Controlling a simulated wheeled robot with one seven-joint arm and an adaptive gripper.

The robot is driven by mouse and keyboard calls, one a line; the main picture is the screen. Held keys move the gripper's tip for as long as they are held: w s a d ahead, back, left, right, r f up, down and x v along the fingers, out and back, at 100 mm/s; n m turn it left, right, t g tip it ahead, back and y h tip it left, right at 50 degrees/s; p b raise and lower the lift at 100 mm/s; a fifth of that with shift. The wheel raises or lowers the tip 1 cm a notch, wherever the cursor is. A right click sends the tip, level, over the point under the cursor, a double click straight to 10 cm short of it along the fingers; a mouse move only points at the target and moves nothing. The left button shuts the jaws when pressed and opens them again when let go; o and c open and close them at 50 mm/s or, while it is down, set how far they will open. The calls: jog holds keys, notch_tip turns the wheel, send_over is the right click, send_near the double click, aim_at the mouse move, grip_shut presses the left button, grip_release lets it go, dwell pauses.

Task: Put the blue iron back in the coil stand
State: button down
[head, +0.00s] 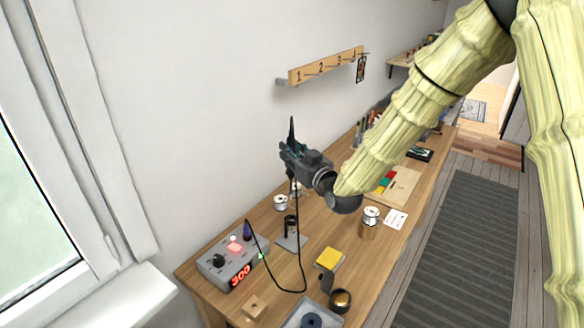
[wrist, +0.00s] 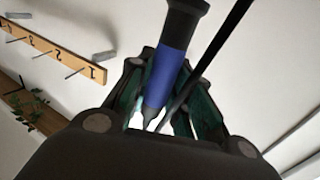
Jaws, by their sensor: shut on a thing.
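The blue iron (wrist: 168,68), with a blue grip, black upper body and narrow dark tip, is between my gripper's fingers in the wrist view. In the head view its dark end (head: 291,130) sticks up above my gripper (head: 288,150). My gripper is shut on it, high above the bench; the fingers hide its grip there. A black cable (head: 300,245) hangs from the gripper and loops down to the bench. The coil stand (head: 291,226), a dark upright holder on a grey base, stands on the bench below my gripper. Its coil is too small to make out.
A grey station (head: 228,262) with a red 300 display and a purple-blue cone stands left of the stand. A numbered rack (head: 325,67) hangs on the wall.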

aim_at(293, 173)
notch_tip(293, 173, down, 2)
jog(key=shift+w+f+b, duration=0.1)
jog(key=shift+f+b, duration=0.05)
jog(key=shift+b, duration=0.4)
jog(key=shift+f, duration=0.1)
jog(key=shift+d+f+b, duration=0.1)
jog(key=shift+f+b, duration=0.75)
jog(key=shift+f, duration=1.2)
jog(key=shift+s+b, duration=0.2)
jog(key=shift+b, duration=0.25)
jog(key=shift+f+b, duration=0.6)
jog(key=shift+b, duration=0.2)
dwell(0.8)
jog(key=shift+f+b, duration=1.6)
jog(key=shift+f, duration=0.15)
dwell(1.4)
